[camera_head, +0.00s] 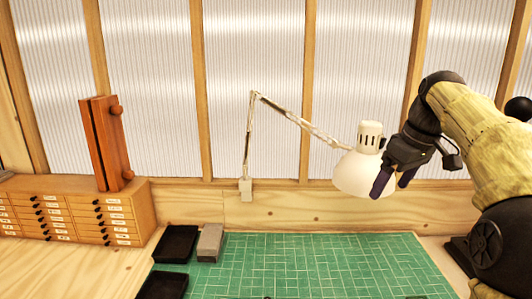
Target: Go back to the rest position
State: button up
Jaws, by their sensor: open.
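My gripper (393,184) is at the right of the head view, held up in the air with its fingers pointing down. Its two dark fingertips are apart, and nothing shows between them but the white lamp shade (352,176) behind. My arm comes in from the right edge, bent at the elbow. The gripper is well above the green cutting mat (320,262). No foil roll can be made out in this view.
A desk lamp arm (300,122) stands at the back wall. A wooden drawer cabinet (125,196) with a reddish wooden piece (107,145) on top is at left. Two black trays (176,243) and a grey block (210,242) lie at the mat's left. The mat's middle is clear.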

jog(key=s+a+f+m+h+b, duration=0.1)
jog(key=a+f+b, duration=0.15)
jog(key=f, duration=0.65)
jog(key=s+a+f+m+b, duration=0.1)
jog(key=a+f+b, duration=0.15)
jog(key=f, duration=0.55)
jog(key=s+a+f+m+h+b, duration=0.1)
jog(key=s+a+f+m+b, duration=0.15)
jog(key=f, duration=0.65)
jog(key=s+a+f+m+b, duration=0.1)
jog(key=s+a+f+b, duration=0.1)
jog(key=s+f, duration=0.4)
jog(key=s+a+f+b, duration=0.2)
jog(key=s+f, duration=0.4)
jog(key=f, duration=0.6)
jog(key=shift+s+a+m, duration=0.15)
jog(key=shift+s+m, duration=0.2)
jog(key=shift+w+f, duration=0.1)
jog(key=shift+s, duration=0.2)
jog(key=shift+w, duration=0.1)
jog(key=shift+c, duration=0.3)
